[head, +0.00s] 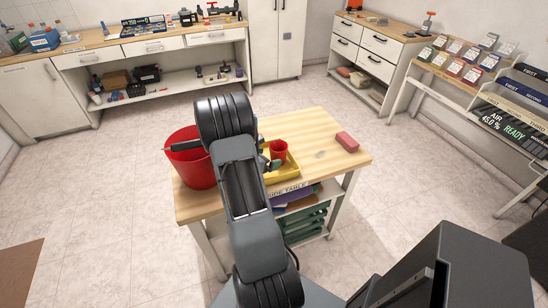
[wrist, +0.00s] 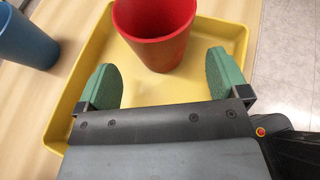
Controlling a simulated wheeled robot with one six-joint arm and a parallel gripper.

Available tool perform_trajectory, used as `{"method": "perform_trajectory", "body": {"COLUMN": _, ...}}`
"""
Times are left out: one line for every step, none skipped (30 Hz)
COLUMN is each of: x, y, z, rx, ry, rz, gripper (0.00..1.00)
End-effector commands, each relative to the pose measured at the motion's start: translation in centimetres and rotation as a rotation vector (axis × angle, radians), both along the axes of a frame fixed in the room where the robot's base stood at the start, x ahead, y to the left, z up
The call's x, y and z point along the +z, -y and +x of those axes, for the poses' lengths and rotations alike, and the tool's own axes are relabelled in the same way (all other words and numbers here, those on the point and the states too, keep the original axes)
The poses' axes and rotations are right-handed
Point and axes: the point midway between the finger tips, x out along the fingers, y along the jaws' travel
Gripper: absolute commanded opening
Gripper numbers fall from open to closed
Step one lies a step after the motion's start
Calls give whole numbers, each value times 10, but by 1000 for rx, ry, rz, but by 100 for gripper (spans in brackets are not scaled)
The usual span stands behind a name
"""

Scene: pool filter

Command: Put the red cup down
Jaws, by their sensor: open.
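The red cup (head: 278,149) stands upright in the yellow tray (head: 290,166) on the side table. In the wrist view the red cup (wrist: 154,34) stands beyond my gripper (wrist: 164,80), on the floor of the yellow tray (wrist: 62,112). My gripper is open, with its green fingers spread apart and nothing between the tips. The cup is just ahead of the gap between the fingers. My arm covers part of the tray in the head view.
A large red bucket (head: 190,160) is at the table's left end. A pink block (head: 347,142) lies on the right of the side table (head: 318,127). A blue cup (wrist: 27,38) stands left of the tray. Bare tabletop lies around the block.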

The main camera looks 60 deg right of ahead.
Motion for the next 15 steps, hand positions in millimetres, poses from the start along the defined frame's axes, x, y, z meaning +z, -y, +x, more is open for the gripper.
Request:
{"method": "perform_trajectory", "body": {"x": 4, "y": -10, "z": 3, "rx": 4, "ry": 1, "rz": -1, "gripper": 93}}
{"method": "perform_trajectory", "body": {"x": 6, "y": -15, "z": 4, "rx": 4, "ry": 2, "rz": 0, "gripper": 93}}
{"method": "perform_trajectory", "body": {"x": 9, "y": -22, "z": 6, "rx": 4, "ry": 1, "rz": 0, "gripper": 93}}
{"method": "perform_trajectory", "body": {"x": 11, "y": -26, "z": 8, "rx": 4, "ry": 1, "rz": 0, "gripper": 93}}
{"method": "perform_trajectory", "body": {"x": 14, "y": -31, "z": 9, "rx": 3, "ry": 1, "rz": 0, "gripper": 93}}
{"method": "perform_trajectory", "body": {"x": 16, "y": -37, "z": 10, "rx": 3, "ry": 0, "rz": -1, "gripper": 93}}
{"method": "perform_trajectory", "body": {"x": 17, "y": -41, "z": 10, "rx": 2, "ry": 0, "rz": 0, "gripper": 93}}
{"method": "perform_trajectory", "body": {"x": 19, "y": -44, "z": 12, "rx": 2, "ry": 0, "rz": 0, "gripper": 93}}
{"method": "perform_trajectory", "body": {"x": 21, "y": -48, "z": 13, "rx": 3, "ry": 1, "rz": 0, "gripper": 93}}
{"method": "perform_trajectory", "body": {"x": 22, "y": -51, "z": 14, "rx": 1, "ry": 2, "rz": 0, "gripper": 93}}
{"method": "perform_trajectory", "body": {"x": 23, "y": -54, "z": 14, "rx": 2, "ry": 1, "rz": 0, "gripper": 93}}
{"method": "perform_trajectory", "body": {"x": 25, "y": -57, "z": 15, "rx": 1, "ry": -1, "rz": 0, "gripper": 93}}
{"method": "perform_trajectory", "body": {"x": 25, "y": -59, "z": 15, "rx": 0, "ry": -1, "rz": 0, "gripper": 93}}
{"method": "perform_trajectory", "body": {"x": 26, "y": -61, "z": 15, "rx": -1, "ry": -1, "rz": 0, "gripper": 93}}
{"method": "perform_trajectory", "body": {"x": 27, "y": -62, "z": 16, "rx": -1, "ry": -1, "rz": 0, "gripper": 93}}
